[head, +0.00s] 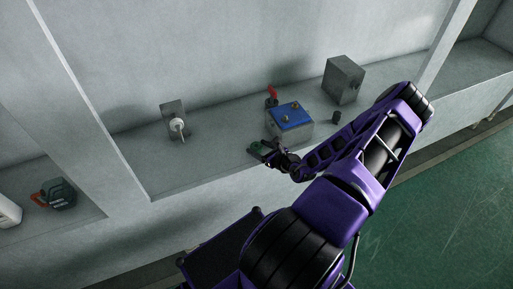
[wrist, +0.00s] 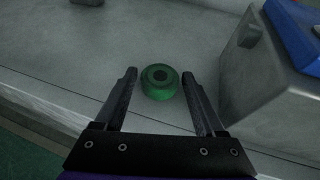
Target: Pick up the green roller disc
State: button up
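The green roller disc (wrist: 160,83) lies flat on the grey shelf, its dark centre hole facing up. In the wrist view it sits between and just beyond the fingertips of my gripper (wrist: 159,74), with a gap on both sides. My gripper is open and empty. In the head view the disc (head: 254,149) shows as a small green shape at the tip of my gripper (head: 262,152), near the shelf's front edge, and is partly hidden by it.
A grey box with a blue top (head: 290,118) stands close to the right of the disc. A red-handled item (head: 271,94), a dark grey block (head: 342,80) and a small black cylinder (head: 336,117) are nearby. A plate with a white knob (head: 176,122) stands left. Shelf between is clear.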

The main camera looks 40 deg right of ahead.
jog(key=c, duration=1)
jog(key=shift+r, duration=0.1)
